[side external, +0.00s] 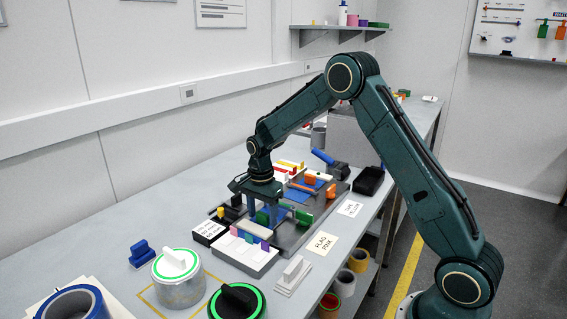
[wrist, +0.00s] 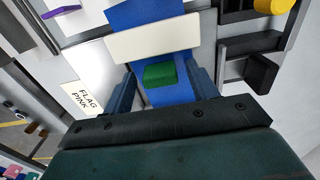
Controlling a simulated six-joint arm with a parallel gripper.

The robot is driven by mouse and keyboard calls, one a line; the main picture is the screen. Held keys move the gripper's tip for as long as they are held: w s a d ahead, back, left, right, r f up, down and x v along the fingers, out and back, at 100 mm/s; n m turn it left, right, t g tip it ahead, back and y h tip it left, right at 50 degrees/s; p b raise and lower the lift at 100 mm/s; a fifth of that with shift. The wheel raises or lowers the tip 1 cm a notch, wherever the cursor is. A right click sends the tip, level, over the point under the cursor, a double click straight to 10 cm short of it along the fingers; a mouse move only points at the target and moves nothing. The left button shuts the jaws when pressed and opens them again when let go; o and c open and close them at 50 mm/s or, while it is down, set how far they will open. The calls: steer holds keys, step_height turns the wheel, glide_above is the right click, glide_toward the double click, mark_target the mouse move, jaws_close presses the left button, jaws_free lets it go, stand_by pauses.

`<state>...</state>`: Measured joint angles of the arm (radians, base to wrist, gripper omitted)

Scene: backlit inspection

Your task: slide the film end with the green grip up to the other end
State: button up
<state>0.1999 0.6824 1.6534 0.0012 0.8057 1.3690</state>
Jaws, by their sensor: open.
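The film's green grip (wrist: 160,75) is a small block on the blue film strip (wrist: 168,97). In the wrist view it lies between my open fingers, with gaps on both sides. My gripper (wrist: 163,82) points down over it, and the jaws look empty. A cream bar (wrist: 155,39) crosses the blue just beyond the grip. More blue shows past the bar, and I cannot tell whether it is the other film end. In the side view my gripper (side external: 270,212) is low over the dark board, and its fingers partly hide the green grip (side external: 262,217).
A white block with coloured tabs (side external: 243,252) stands in front of the board. Two green-rimmed cans (side external: 178,287) are near the front. A "FLAG PINK" card (side external: 322,243) lies to the right. Black parts and a yellow knob (wrist: 272,6) are at the right in the wrist view.

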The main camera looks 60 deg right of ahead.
steer(key=shift+f, duration=0.2)
steer(key=c, duration=1)
steer(key=shift+d, duration=1.55)
steer(key=o, duration=1)
